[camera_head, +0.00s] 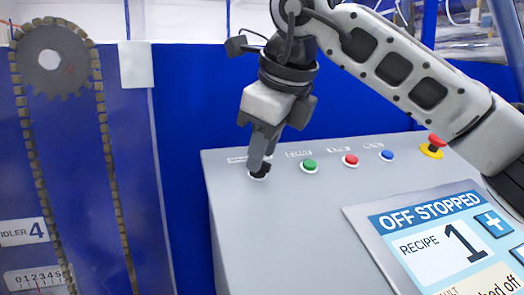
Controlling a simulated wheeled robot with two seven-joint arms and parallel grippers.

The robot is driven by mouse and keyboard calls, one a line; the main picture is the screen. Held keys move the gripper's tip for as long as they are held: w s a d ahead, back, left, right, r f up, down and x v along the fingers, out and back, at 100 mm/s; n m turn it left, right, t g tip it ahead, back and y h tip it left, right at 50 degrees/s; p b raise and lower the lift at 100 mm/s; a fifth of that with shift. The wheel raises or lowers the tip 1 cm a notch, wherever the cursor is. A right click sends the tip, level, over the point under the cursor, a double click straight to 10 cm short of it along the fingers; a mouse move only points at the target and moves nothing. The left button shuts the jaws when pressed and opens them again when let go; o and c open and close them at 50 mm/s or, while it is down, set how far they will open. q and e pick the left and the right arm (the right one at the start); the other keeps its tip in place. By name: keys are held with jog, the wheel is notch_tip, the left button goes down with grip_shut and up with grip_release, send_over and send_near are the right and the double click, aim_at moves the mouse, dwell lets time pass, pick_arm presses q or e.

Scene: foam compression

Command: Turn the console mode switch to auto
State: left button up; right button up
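The console (270,240) is a grey sloped panel. Its mode switch (259,174) is a small black knob in a pale ring at the far left of the control row, with a label above it that is partly covered. My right gripper (260,158) reaches down from above with its fingertips at the knob, hiding much of it. The fingers are seen nearly edge-on, so I cannot tell whether they are closed on the knob. The knob's pointing direction is hidden. The screen (440,235) reads "OFF STOPPED" and "RECIPE 1". My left gripper is not in view.
Right of the switch sit a green button (309,165), a red button (350,160), a blue button (387,155) and a red emergency stop (435,143) on yellow. The panel's lower left is clear.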

jog(key=shift+w+a+f, duration=0.1)
jog(key=shift+w+f, duration=0.1)
jog(key=shift+f, duration=0.3)
grip_shut()
